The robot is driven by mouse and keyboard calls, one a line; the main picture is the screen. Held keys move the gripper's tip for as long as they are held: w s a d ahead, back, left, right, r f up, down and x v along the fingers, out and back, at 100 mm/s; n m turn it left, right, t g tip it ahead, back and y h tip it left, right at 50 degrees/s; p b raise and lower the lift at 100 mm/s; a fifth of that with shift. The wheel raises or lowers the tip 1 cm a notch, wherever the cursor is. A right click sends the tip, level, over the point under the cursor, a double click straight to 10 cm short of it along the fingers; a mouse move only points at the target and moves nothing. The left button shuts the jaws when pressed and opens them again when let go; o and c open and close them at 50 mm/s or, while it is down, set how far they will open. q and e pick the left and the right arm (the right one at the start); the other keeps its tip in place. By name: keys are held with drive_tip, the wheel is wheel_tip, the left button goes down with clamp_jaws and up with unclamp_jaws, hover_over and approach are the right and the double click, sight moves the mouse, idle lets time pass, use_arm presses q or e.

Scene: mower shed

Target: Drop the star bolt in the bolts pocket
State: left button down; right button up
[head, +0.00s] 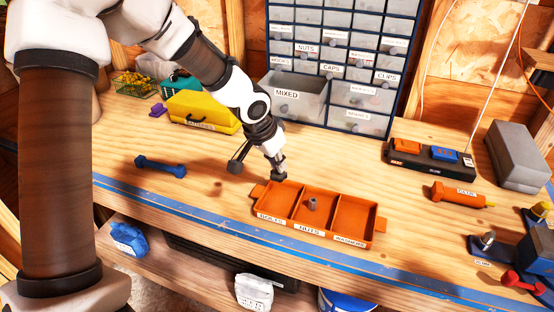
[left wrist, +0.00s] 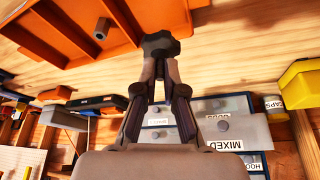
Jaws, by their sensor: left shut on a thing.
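The dark star bolt (head: 279,174) is pinched at the fingertips of my left gripper (head: 275,157). The left wrist view shows its lobed star head (left wrist: 160,45) between the closed fingers (left wrist: 160,68). The orange tray (head: 377,224) has three pockets labelled bolts, nuts and washers. The bolts pocket (head: 279,202) is the left one. In the head view the star bolt appears over the back edge of that pocket; its exact height is hard to tell. My right gripper is not in view.
A grey nut (head: 312,204) is in the nuts pocket. A blue dumbbell-shaped tool (head: 160,166) lies left of the tray, and a yellow case (head: 203,112) stands behind. A drawer cabinet (head: 328,62) stands at the back.

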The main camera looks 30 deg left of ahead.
use_arm(q)
drive_tip(key=shift+s+r, duration=0.25)
drive_tip(key=shift+s, duration=0.05)
drive_tip(key=c, duration=1.2)
unclamp_jaws()
drive_tip(key=shift+s, duration=0.1)
drive_tip(key=shift+w, duration=0.2)
drive_tip(key=v, duration=0.7)
drive_tip(key=shift+r, duration=0.15)
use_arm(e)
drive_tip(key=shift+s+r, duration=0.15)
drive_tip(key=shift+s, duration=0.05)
use_arm(q)
drive_tip(key=shift+s, duration=0.15)
